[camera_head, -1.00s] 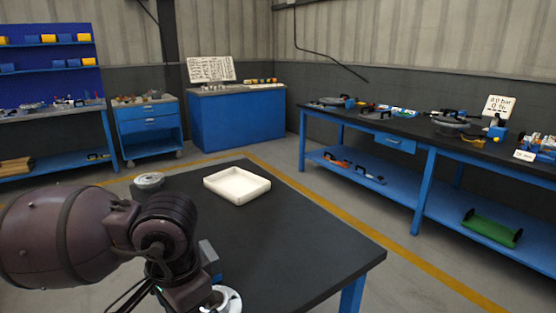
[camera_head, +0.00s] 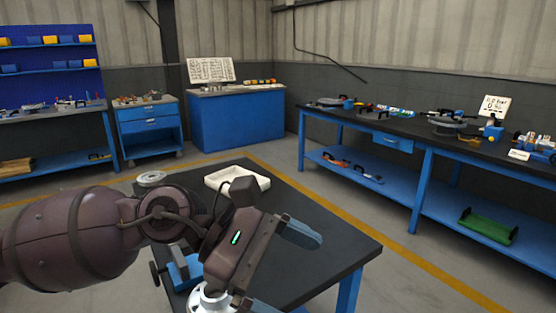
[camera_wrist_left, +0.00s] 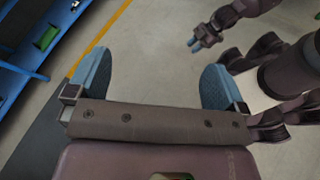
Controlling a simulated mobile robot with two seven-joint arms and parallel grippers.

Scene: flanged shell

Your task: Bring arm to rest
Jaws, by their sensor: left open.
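My left gripper (camera_head: 284,268) is open, with its two blue fingers spread apart over the front of the dark table. It also shows in the left wrist view (camera_wrist_left: 153,78), with nothing between the fingers and bare floor beyond. In the head view the left arm comes in from the left and hides part of the table. A white and silver flanged part (camera_head: 210,303) shows below the gripper, partly hidden by it. My other gripper (camera_wrist_left: 202,42) shows small at the top of the left wrist view, and its jaw state is unclear.
The dark table (camera_head: 325,255) carries a cream tray (camera_head: 262,181), a grey round part (camera_head: 150,179) and a blue fixture (camera_head: 184,270), partly hidden. A long blue bench (camera_head: 428,165) with several tools stands at right. Open floor lies between them.

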